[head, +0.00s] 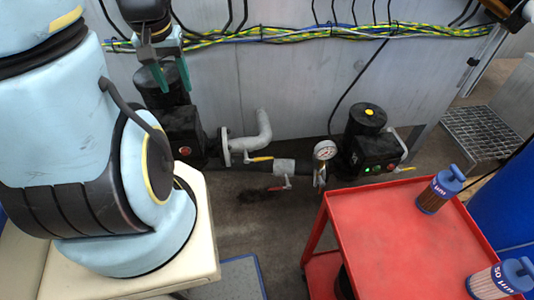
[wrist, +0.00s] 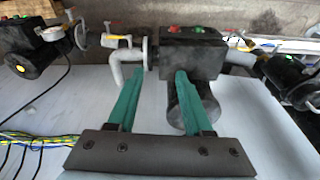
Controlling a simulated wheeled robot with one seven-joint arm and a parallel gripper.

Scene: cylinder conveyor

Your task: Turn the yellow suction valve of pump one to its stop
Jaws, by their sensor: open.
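Two black pumps stand along the wall: a left one (head: 184,130) and a right one (head: 365,148) with a yellow cap. No pump number is readable. A yellow valve handle (head: 262,159) sits on the pipe right of the left pump; another yellow handle (head: 405,169) is right of the right pump. In the wrist view, yellow handles show on either side of the central pump (wrist: 190,50), one left (wrist: 125,37) and one right (wrist: 250,45). I cannot tell which is the suction valve. My gripper (head: 172,80) is open and empty by the left pump's top; its green fingers (wrist: 160,75) point toward that pump.
A red-handled valve (head: 281,187) and a pressure gauge (head: 325,150) sit between the pumps. A grey bent pipe (head: 262,130) rises there. A red cart (head: 415,235) with blue-capped cylinders (head: 440,190) stands front right. Cables (head: 270,36) run along the wall.

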